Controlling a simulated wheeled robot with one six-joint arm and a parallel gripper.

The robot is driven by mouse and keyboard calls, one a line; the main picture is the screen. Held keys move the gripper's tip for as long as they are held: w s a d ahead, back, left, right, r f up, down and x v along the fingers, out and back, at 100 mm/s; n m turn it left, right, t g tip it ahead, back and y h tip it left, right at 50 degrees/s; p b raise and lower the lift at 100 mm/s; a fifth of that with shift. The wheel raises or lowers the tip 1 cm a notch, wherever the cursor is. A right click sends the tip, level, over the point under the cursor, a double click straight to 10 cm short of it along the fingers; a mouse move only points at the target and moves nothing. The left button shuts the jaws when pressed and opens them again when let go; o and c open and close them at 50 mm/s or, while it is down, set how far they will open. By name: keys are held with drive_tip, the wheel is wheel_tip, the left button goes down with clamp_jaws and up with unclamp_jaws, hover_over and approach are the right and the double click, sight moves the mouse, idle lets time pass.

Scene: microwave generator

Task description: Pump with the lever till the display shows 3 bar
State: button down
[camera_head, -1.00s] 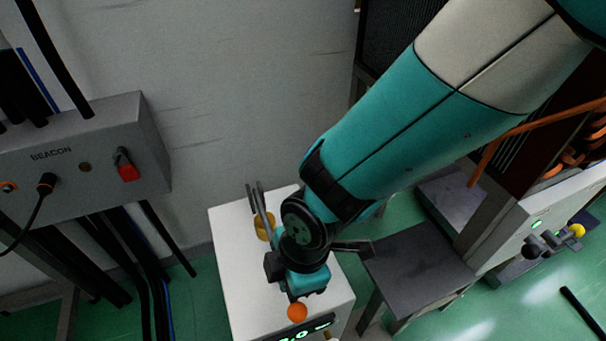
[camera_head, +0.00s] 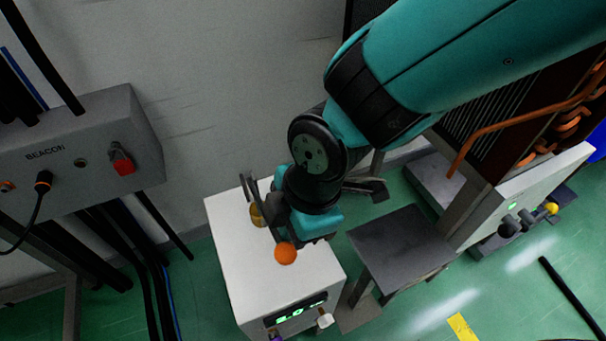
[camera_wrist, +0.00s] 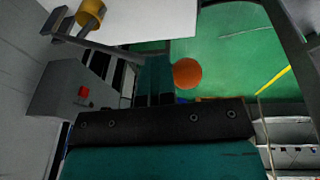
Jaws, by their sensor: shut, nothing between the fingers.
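The white pump unit (camera_head: 240,262) stands on the green floor at the bottom of the head view. Its front display (camera_head: 297,313) has lit green digits that end in ".0"; the first digit is not clear to me. The lever (camera_head: 247,186) has grey bars beside a brass cylinder (camera_head: 257,215) and an orange ball knob (camera_head: 286,253), raised above the top of the unit. My gripper (camera_head: 312,225) is shut and empty, close beside the lever and knob. In the wrist view the knob (camera_wrist: 187,73) is just right of my closed fingers (camera_wrist: 155,75); contact is unclear.
A grey BEACON box (camera_head: 75,150) with a red padlock (camera_head: 122,162) is on the left, cables below it. A dark stool-like stand (camera_head: 400,240) is right of the unit. A rack with orange coils (camera_head: 560,120) stands farther right. Small taps (camera_head: 325,319) are on the unit's front.

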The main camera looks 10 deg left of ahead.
drive_tip(key=shift+s+d+r, duration=0.25)
drive_tip(key=shift+d+r, duration=0.25)
drive_tip(key=shift+s+d+r, duration=0.25)
drive_tip(key=shift+d+r, duration=0.2)
drive_tip(key=shift+r, duration=0.05)
drive_tip(key=shift+w, duration=0.1)
drive_tip(key=s+d+r+m+y, duration=0.1)
drive_tip(key=d+r+m, duration=0.6)
drive_tip(key=d+m, duration=0.25)
drive_tip(key=d+r+m+y, duration=0.1)
drive_tip(key=d+r+m, duration=0.6)
drive_tip(key=d+m, duration=0.3)
wheel_tip(320, 180, up, 14)
drive_tip(key=n+p, duration=0.1)
drive_tip(key=p, duration=1.3)
drive_tip(key=shift+f+n+t, duration=0.15)
drive_tip(key=shift+n+t, duration=0.15)
drive_tip(key=shift+n, duration=0.05)
drive_tip(key=shift+s+d, duration=0.1)
